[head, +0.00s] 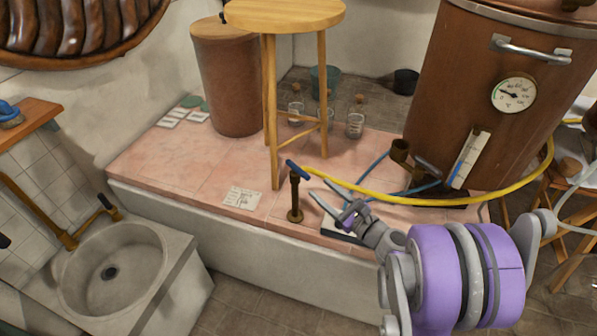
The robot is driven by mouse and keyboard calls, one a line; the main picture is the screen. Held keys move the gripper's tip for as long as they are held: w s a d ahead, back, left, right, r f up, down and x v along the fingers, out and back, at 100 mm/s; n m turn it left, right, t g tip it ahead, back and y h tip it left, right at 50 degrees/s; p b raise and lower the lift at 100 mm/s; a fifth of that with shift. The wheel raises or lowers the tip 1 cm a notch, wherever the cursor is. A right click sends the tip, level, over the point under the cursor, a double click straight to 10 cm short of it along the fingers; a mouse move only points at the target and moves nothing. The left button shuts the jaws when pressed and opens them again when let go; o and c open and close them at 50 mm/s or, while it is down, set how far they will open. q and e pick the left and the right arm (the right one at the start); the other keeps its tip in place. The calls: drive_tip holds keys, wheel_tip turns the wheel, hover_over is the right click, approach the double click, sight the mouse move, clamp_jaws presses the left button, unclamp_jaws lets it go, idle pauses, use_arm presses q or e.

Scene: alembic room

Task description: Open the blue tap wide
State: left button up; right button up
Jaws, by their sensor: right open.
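The blue tap (298,170) is a short blue lever on top of an upright brass standpipe (295,196). It stands near the front edge of the pink tiled platform. The lever lies slanted across the pipe's top; how far the valve is open cannot be told. My right gripper (318,188) is just right of the standpipe, a little below the lever. Its jaws are open and empty, pointing up and left toward the pipe. They appear apart from the tap, though the depth gap is unclear. My left gripper is out of view.
A yellow hose (400,199) runs from beside the tap toward the large copper vessel (485,95). A wooden stool (271,110) stands behind the tap. A paper (242,197) lies to its left. A stone basin (118,275) sits at lower left.

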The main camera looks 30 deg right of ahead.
sight(299, 169)
drive_tip(key=w, duration=0.3)
drive_tip(key=w+a, duration=0.1)
drive_tip(key=w, duration=0.3)
drive_tip(key=w+a, duration=0.1)
drive_tip(key=w, duration=0.2)
drive_tip(key=shift+w, duration=0.2)
drive_tip(key=shift+d, duration=0.1)
clamp_jaws()
